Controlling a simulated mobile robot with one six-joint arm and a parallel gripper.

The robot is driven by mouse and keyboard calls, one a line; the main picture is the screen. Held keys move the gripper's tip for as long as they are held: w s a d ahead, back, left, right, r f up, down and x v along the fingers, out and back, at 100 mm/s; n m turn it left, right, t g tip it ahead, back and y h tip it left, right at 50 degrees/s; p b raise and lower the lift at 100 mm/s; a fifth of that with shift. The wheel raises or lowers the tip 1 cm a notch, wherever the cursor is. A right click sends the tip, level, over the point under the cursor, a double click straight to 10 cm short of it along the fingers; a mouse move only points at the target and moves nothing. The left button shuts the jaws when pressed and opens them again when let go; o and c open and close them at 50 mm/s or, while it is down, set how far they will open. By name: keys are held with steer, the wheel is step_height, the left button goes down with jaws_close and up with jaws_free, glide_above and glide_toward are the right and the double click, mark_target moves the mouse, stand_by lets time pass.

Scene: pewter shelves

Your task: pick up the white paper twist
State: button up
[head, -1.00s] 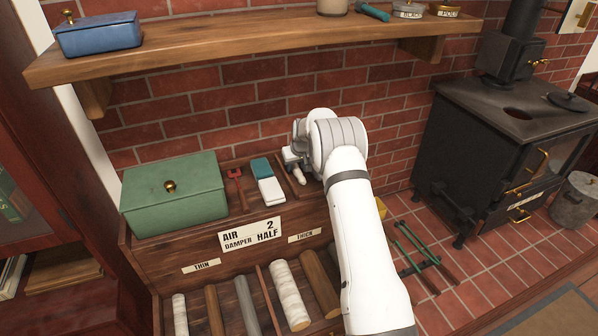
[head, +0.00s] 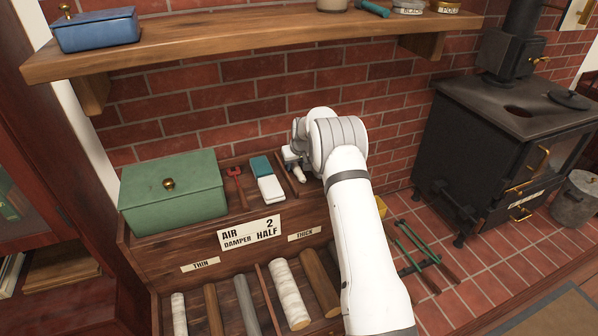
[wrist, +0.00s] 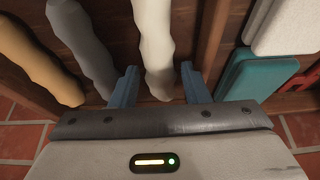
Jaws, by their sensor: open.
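The white paper twist (wrist: 155,45) is in the wrist view, a pale lumpy roll between the two blue fingers of my gripper (wrist: 159,72). The fingers stand apart, one on each side of it, with a small gap visible on both sides. In the head view the white paper twist (head: 298,172) shows as a small pale piece in the upper tray, left of my arm. My gripper (head: 292,158) is mostly hidden there by my wrist.
A grey twist (wrist: 82,45) and a tan one (wrist: 38,60) lie on one side. A wooden divider (wrist: 213,40), a teal block (wrist: 255,75) and a white block (wrist: 285,25) are on the other. A green box (head: 172,195) stands farther left; the wooden shelf (head: 250,48) hangs above.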

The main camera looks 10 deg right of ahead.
steer(key=shift+c, duration=0.2)
steer(key=c, duration=0.7)
steer(key=shift+r, duration=0.15)
